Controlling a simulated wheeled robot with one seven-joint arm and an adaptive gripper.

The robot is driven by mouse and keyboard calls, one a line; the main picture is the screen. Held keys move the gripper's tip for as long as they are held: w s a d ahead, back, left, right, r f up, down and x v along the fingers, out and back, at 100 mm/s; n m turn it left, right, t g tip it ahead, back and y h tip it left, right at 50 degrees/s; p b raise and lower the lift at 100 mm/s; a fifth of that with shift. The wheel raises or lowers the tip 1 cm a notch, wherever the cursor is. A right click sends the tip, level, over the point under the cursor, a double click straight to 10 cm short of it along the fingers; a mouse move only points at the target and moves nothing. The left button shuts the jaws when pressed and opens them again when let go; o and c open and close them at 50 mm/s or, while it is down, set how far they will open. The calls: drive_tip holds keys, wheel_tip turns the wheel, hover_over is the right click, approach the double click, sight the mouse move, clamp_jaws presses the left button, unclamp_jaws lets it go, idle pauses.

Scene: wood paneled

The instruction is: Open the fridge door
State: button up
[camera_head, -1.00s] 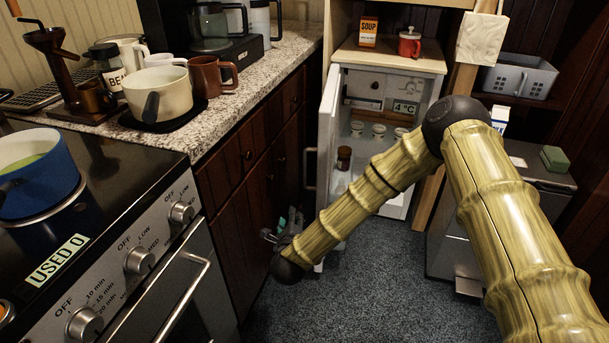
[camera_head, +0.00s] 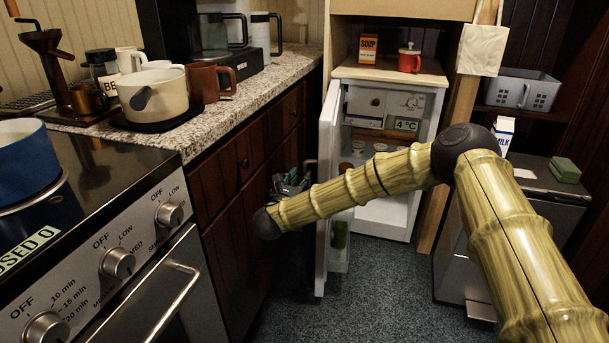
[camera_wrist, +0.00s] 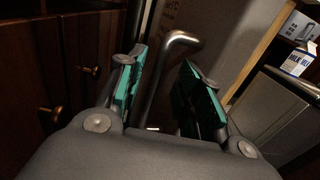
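The small white fridge (camera_head: 384,104) stands at the back with its interior exposed. Its door (camera_head: 329,150) is swung wide open toward the left cabinets and is seen nearly edge-on. In the wrist view the metal door handle (camera_wrist: 163,72) rises between the green-padded fingers of my gripper (camera_wrist: 160,88). The fingers are apart, with gaps beside the bar. In the head view my gripper (camera_head: 290,183) is at the left side of the door, beside the cabinet front, and partly hidden by my arm.
Dark wood cabinets (camera_head: 250,175) stand close to the left of my gripper. The oven handle (camera_head: 155,305) juts out at the front left. A grey bin (camera_head: 465,260) stands to the right. Carpet (camera_head: 370,285) is clear in front of the fridge.

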sight(304, 173)
drive_tip(key=shift+b+x, duration=0.35)
drive_tip(key=shift+x, duration=2.15)
clamp_jaws()
